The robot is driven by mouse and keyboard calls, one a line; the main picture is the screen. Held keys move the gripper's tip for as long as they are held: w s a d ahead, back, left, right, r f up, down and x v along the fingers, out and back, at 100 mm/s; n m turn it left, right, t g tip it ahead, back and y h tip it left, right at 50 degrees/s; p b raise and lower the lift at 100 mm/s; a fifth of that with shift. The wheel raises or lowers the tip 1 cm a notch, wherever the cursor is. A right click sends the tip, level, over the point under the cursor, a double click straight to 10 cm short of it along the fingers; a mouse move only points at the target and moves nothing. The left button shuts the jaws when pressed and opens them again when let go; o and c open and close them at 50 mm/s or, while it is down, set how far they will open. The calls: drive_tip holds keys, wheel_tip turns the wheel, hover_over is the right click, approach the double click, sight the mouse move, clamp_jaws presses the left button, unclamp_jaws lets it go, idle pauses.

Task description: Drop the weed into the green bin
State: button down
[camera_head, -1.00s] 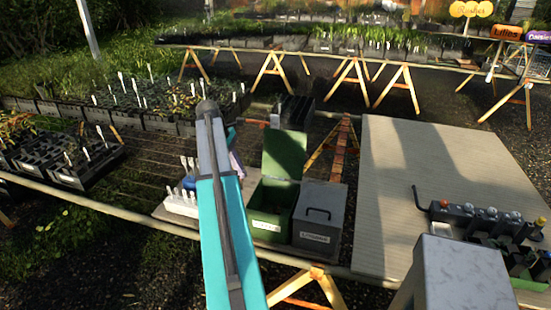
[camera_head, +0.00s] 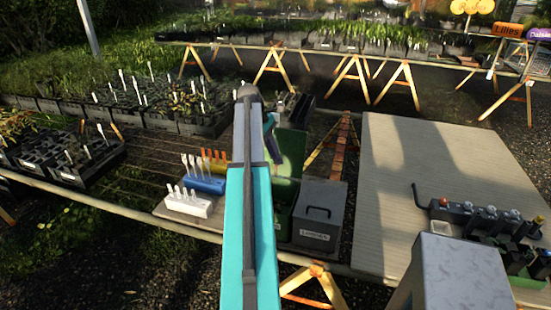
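The green bin (camera_head: 293,153) stands on the slatted table in the middle, with its lid raised. My teal arm crosses in front and covers the left part of the bin, so its inside is mostly hidden. Grey and teal wrist parts of mine show just right of the arm's elbow, in front of the lid. I cannot make out my gripper's fingers; the arm hides that area. I cannot make out the weed in this view.
A grey lidded bin (camera_head: 320,215) stands right of the green one. White (camera_head: 188,205), blue (camera_head: 205,184) and orange (camera_head: 214,158) label holders stand to the left. Seedling trays (camera_head: 200,122) lie further left. The grey board (camera_head: 425,165) at right is largely bare.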

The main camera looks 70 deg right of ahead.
sight(276, 169)
drive_tip(key=shift+f+b, duration=2.2)
drive_tip(key=shift+f, duration=0.8)
drive_tip(key=c, duration=2.5)
unclamp_jaws()
drive_tip(key=o, duration=0.5)
drive_tip(key=shift+r, duration=0.1)
drive_tip(key=shift+w+r, duration=0.25)
drive_tip(key=shift+r, duration=0.1)
drive_tip(key=p+v, duration=0.1)
drive_tip(key=v, duration=1.1)
drive_tip(key=shift+r, duration=0.45)
